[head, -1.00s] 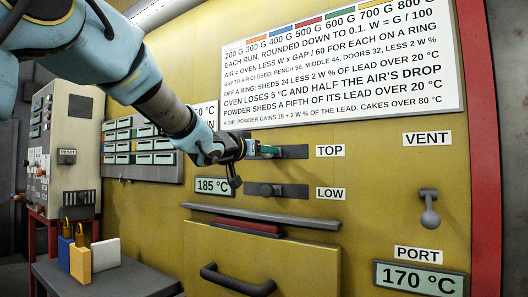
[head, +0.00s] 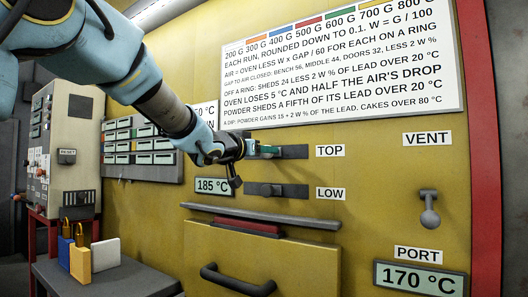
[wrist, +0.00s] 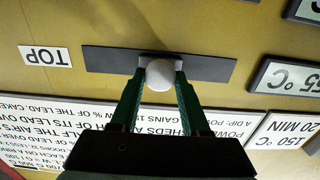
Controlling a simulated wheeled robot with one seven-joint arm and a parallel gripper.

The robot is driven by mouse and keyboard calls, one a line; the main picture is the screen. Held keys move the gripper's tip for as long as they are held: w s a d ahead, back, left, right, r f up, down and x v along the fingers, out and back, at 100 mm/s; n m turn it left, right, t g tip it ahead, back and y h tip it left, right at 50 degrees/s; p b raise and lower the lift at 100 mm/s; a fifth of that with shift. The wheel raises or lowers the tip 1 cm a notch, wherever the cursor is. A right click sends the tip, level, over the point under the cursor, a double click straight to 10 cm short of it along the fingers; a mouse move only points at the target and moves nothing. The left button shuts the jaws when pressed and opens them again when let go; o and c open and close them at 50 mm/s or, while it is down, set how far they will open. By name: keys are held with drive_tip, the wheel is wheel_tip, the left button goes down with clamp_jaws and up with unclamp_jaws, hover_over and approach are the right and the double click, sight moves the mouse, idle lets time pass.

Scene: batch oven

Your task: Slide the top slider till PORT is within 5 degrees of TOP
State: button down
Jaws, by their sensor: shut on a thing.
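The top slider (head: 294,152) is a dark horizontal slot beside the TOP label (head: 330,151). It shows upside down in the wrist view (wrist: 105,59). Its pale round knob (wrist: 160,76) stands near the middle of the slot. My gripper (wrist: 160,82) is shut on the knob, one green finger on each side; in the head view my gripper (head: 264,150) hides the knob. The PORT display (head: 419,278) reads 170 °C. A display (head: 214,186) left of the sliders reads 185 °C; I see no TOP name on it.
The LOW slider (head: 276,190) lies just below. A grey ledge (head: 260,216) and an oven door with a handle (head: 238,281) are under it. The VENT lever (head: 429,210) is at right. Padlock-like blocks (head: 80,262) stand on a bench at left.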

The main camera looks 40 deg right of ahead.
drive_tip(key=s+b, duration=0.1)
drive_tip(key=s, duration=0.1)
drive_tip(key=s+d+b, duration=0.1)
drive_tip(key=s, duration=0.1)
drive_tip(key=shift+f, duration=0.2)
drive_tip(key=shift+s+d+r, duration=0.15)
drive_tip(key=shift+s+r, duration=0.05)
drive_tip(key=shift+s, duration=0.35)
drive_tip(key=shift+c, duration=2)
unclamp_jaws()
drive_tip(key=shift+b, duration=0.3)
drive_tip(key=b+v, duration=0.1)
drive_tip(key=v, duration=1)
